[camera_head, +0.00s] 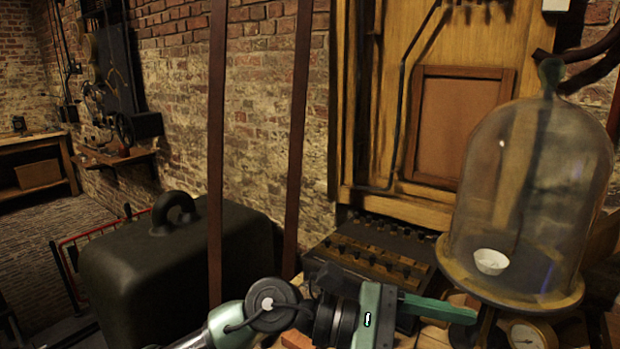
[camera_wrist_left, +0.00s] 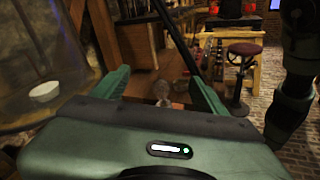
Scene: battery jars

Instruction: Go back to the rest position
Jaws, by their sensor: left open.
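My left gripper (camera_wrist_left: 160,85) is open in the left wrist view, its two green fingers spread with nothing held between them. In the head view my left arm comes in low from the left, and the green gripper (camera_head: 440,310) points right. One finger shows clearly there; the other is hard to make out. The finger lies in front of and just left of the glass bell jar (camera_head: 540,190), over the bench. A small white cup (camera_head: 491,261) sits inside the jar; it also shows at the left of the wrist view (camera_wrist_left: 44,91). My right gripper is not seen.
The bell jar's round wooden base (camera_head: 500,293) is close to my gripper. A dark box with knobs (camera_head: 370,250) stands behind it. A large black handled case (camera_head: 150,270) stands at the left. A round stool (camera_wrist_left: 244,50) and wooden table are farther off in the wrist view.

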